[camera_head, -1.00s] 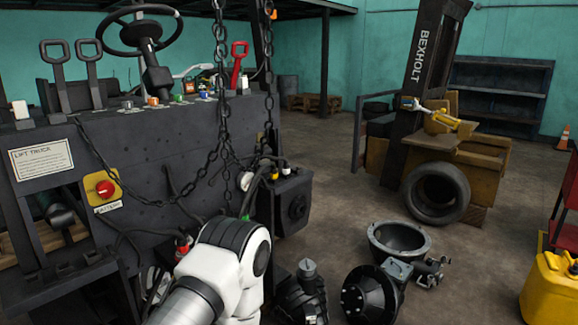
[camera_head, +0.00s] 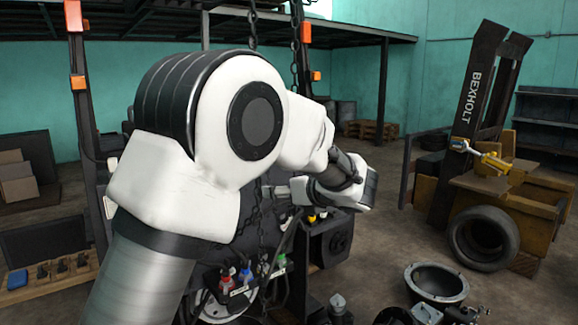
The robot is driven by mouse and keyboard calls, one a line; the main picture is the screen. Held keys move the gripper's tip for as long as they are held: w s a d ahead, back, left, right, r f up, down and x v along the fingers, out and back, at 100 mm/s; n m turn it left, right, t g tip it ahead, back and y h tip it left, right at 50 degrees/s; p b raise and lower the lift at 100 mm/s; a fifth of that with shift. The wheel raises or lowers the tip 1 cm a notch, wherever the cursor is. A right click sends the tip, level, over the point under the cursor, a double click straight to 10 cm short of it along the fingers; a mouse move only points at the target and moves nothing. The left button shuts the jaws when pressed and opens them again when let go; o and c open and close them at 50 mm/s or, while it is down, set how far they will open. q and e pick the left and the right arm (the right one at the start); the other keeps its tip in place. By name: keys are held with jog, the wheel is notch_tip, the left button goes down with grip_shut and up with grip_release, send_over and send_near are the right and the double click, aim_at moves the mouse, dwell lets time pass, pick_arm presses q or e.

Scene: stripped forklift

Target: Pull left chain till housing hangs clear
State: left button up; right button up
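Two dark chains hang from above. The left chain (camera_head: 252,25) drops behind my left arm, and the right chain (camera_head: 296,45) hangs a little to its right. Their lower parts are mostly hidden by the arm. My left arm fills the middle of the view, reaching up from the lower left and bending right. My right gripper is out of view.
A round open metal bowl-shaped part (camera_head: 436,282) lies on the floor at lower right. A tyre (camera_head: 483,238) leans by a yellow-brown truck section with a mast (camera_head: 480,95). Coloured caps (camera_head: 246,275) show below the arm. Bare floor lies between.

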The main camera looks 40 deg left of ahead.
pick_arm(q)
jog(key=a, duration=0.3)
jog(key=w+a+b, duration=0.1)
jog(key=a, duration=0.2)
jog(key=w+a+b, duration=0.1)
jog(key=a, duration=0.2)
jog(key=shift+w+a, duration=0.1)
jog(key=shift+a, duration=0.5)
jog(key=shift+d+r, duration=0.1)
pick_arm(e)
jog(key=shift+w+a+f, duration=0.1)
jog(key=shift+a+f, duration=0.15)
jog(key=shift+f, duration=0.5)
